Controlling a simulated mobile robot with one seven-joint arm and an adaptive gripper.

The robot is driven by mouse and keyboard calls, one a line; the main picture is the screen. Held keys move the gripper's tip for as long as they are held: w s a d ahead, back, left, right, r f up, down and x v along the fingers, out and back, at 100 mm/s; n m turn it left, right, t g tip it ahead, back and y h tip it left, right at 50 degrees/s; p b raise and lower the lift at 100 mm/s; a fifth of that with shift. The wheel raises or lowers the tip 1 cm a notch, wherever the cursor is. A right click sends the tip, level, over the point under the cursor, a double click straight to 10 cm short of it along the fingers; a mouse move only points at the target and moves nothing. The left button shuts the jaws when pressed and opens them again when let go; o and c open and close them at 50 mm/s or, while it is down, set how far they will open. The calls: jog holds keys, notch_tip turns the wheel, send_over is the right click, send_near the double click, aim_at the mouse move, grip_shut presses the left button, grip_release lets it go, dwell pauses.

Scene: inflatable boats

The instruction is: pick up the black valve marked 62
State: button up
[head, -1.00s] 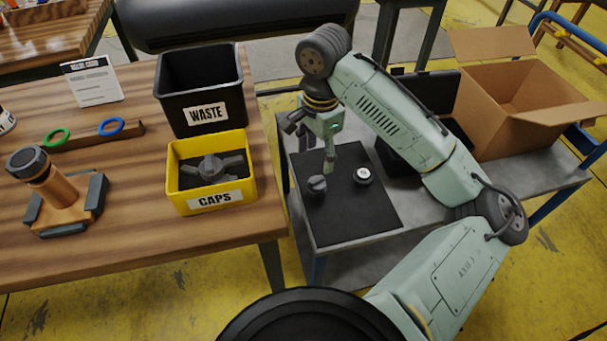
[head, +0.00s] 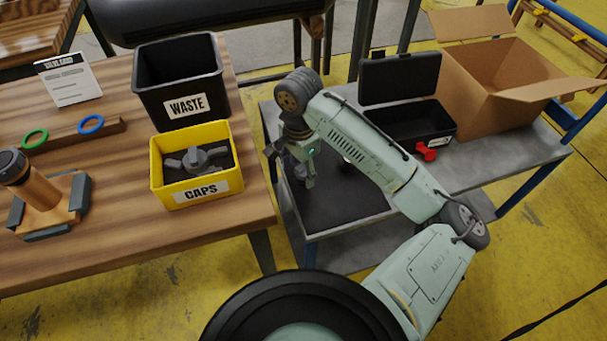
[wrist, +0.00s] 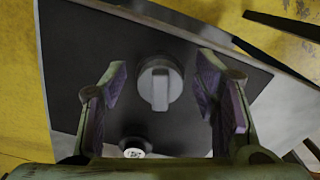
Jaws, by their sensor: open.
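My gripper (head: 307,182) is open above the black mat (head: 325,212) on the grey cart. In the wrist view my gripper (wrist: 162,78) has its two fingers on either side of a dark round valve with a raised bar handle (wrist: 160,86), with gaps left and right. In the head view that dark valve (head: 299,171) is partly hidden by my gripper. A second piece with a white top (wrist: 133,148) lies nearby on the mat, low in the wrist view. The number 62 is not readable on either, so I cannot tell which bears it.
An open black case (head: 400,122) with a red piece (head: 426,152) and a cardboard box (head: 490,85) stand on the cart's right. The wooden table at left holds the yellow CAPS bin (head: 198,188), the black WASTE bin (head: 183,108) and an orange-brown fixture (head: 45,195).

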jog(key=shift+c, duration=0.5)
jog(key=c, duration=1)
